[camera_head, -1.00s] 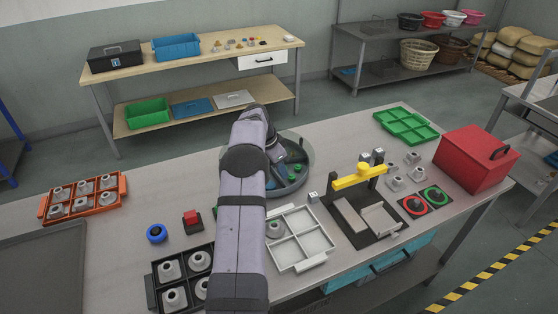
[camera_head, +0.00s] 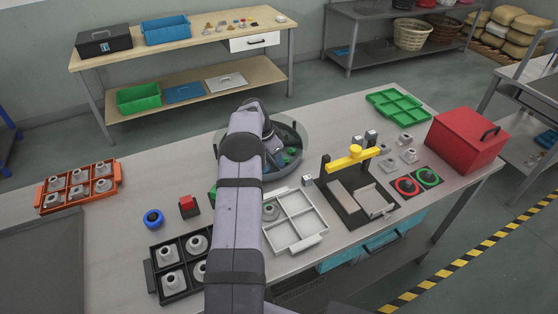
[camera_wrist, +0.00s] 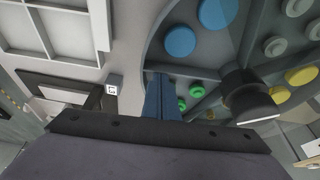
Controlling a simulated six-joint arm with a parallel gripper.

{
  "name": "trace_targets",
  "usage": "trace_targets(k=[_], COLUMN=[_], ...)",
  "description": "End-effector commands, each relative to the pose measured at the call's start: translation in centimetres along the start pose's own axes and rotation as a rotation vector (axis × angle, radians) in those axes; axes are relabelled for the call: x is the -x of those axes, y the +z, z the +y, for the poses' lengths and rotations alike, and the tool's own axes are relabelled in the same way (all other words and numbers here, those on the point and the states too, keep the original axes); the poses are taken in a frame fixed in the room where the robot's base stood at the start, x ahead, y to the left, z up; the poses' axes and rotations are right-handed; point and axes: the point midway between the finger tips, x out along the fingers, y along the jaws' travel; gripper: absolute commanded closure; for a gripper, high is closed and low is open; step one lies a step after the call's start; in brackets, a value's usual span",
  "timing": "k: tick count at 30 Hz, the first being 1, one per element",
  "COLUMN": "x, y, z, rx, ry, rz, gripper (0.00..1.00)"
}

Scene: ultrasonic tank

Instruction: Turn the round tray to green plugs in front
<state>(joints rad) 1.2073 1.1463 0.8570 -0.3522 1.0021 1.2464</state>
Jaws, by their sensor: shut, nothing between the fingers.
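The round tray (camera_head: 297,157) stands on the grey bench, partly hidden behind my arm in the head view. It also shows in the wrist view (camera_wrist: 205,73), divided by walls into compartments. Green plugs (camera_wrist: 182,103) lie in one compartment close to my gripper. Blue plugs (camera_wrist: 180,41), yellow plugs (camera_wrist: 301,76) and grey plugs (camera_wrist: 275,46) lie in others. A dark knob (camera_wrist: 248,95) rises from the tray. My gripper (camera_wrist: 161,92) is shut and empty, over the tray beside the green plugs; whether it touches a wall I cannot tell.
A white divided tray (camera_head: 312,240) and a black stand with a yellow bar (camera_head: 350,158) are close by on the right. A red box (camera_head: 467,138) and green tray (camera_head: 418,116) stand farther right. A black tray (camera_head: 150,278) of grey parts is at the front left.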

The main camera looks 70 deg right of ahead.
Motion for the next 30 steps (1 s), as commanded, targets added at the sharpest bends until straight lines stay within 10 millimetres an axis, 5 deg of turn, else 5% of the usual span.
trace_targets(k=[11, 19, 30], x=[0.2, 0.7, 1.7], y=[1.5, 3.1, 5.1], z=[-0.1, -0.3, -0.9], rx=[0.001, -0.227, -0.220], ry=[-0.001, 0.078, 0.079], rz=[0.000, 0.000, -0.001], gripper=[1.00, 1.00, 1.00])
